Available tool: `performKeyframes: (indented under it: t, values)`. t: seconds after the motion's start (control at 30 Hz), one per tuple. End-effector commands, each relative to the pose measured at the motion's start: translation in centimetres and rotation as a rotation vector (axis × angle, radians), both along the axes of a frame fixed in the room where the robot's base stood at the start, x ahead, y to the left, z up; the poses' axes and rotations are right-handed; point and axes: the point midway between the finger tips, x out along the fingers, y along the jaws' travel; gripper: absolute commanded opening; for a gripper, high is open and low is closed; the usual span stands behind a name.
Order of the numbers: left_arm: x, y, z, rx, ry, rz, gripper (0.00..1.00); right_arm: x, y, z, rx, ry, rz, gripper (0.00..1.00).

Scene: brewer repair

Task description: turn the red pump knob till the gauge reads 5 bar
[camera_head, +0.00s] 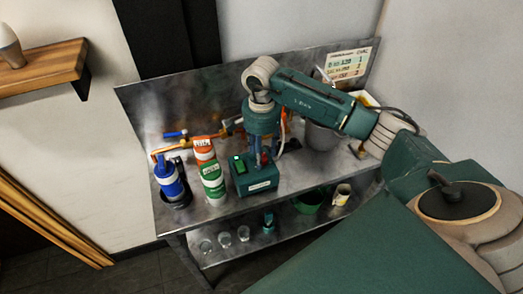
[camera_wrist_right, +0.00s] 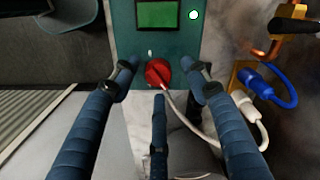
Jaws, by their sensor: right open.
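The red pump knob (camera_wrist_right: 158,73) is on the face of a green pump box (camera_wrist_right: 125,40) in the right wrist view. A green display (camera_wrist_right: 157,14) is above the knob; I can read no value on it. My right gripper (camera_wrist_right: 161,80) is open, with blue fingers on both sides of the knob and another below it; I cannot tell if any finger touches it. In the head view, my right gripper (camera_head: 259,160) points down at the pump box (camera_head: 256,183) and partly hides the knob. My left gripper is not in view.
Orange and green cans (camera_head: 213,183) and a blue-topped item (camera_head: 169,182) stand left of the box on the metal bench (camera_head: 300,168). A grey pot (camera_head: 320,138) is at the right. A white hose (camera_wrist_right: 180,112) runs near the knob.

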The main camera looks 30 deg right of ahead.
Motion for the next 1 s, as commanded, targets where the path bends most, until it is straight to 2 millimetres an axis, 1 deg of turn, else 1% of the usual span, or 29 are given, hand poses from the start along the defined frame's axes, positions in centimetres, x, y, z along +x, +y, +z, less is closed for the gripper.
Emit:
performKeyframes:
  t: [0.1,0.23,0.3,0.4,0.57,0.6,0.63,0.77,0.87,1.0]
  values:
    - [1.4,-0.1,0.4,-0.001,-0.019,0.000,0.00,-0.1,0.0,-0.7,0.001,0.001,0.000,0.46]
    - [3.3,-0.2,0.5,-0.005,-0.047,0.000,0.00,0.0,0.0,-1.0,0.000,0.000,0.000,0.46]
    - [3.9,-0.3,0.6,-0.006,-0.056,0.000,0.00,0.0,0.0,-1.0,0.000,-0.001,0.000,0.46]
    - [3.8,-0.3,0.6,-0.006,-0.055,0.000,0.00,0.0,0.0,-1.0,0.000,-0.001,0.000,0.46]
    - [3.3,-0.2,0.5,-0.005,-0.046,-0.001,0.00,0.0,0.0,-1.0,0.000,-0.001,0.000,0.14]
    - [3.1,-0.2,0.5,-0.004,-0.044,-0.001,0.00,0.0,0.0,-1.0,0.000,-0.001,0.000,0.06]
    - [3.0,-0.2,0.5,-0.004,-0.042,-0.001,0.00,0.0,0.0,-1.0,0.000,-0.001,0.000,0.01]
    - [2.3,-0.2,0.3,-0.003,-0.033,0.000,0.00,0.0,0.0,-1.0,0.000,-0.002,-0.006,0.01]
    - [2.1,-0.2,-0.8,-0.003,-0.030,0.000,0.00,0.1,-0.1,-1.3,-0.001,-0.004,-0.057,0.01]
    - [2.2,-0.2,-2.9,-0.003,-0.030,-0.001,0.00,0.2,-0.1,-1.5,-0.001,-0.007,-0.208,0.01]
